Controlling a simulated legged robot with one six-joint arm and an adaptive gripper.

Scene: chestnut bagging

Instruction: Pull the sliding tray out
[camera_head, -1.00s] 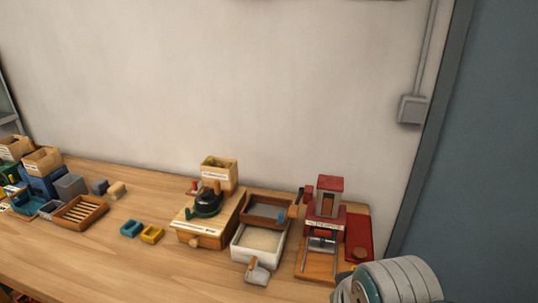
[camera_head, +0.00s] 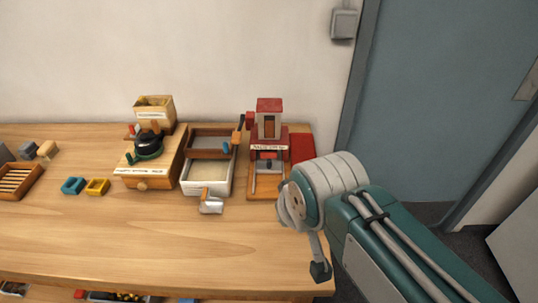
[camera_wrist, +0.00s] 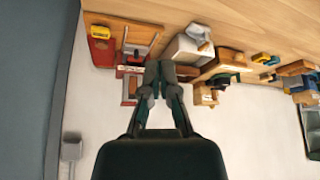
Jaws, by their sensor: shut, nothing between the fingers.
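A red machine (camera_head: 269,130) stands at the right end of the bench. In front of it lies a wooden base with two metal rails (camera_head: 267,188), which looks like the sliding tray's place; I cannot tell the tray itself apart for sure. The machine (camera_wrist: 131,86) and its railed base (camera_wrist: 141,40) also show in the wrist view, inverted. My gripper (camera_wrist: 160,68) is shut and empty there, its fingertips appearing beside the machine; I see no clear contact. In the head view my arm covers the area right of the base.
Left of the machine are a white bin (camera_head: 207,178) with a scoop (camera_head: 210,203) and a wooden box with a front knob (camera_head: 142,186) under a dark pot (camera_head: 149,146). A red panel (camera_head: 302,147) lies to the right. The front bench (camera_head: 150,235) is clear.

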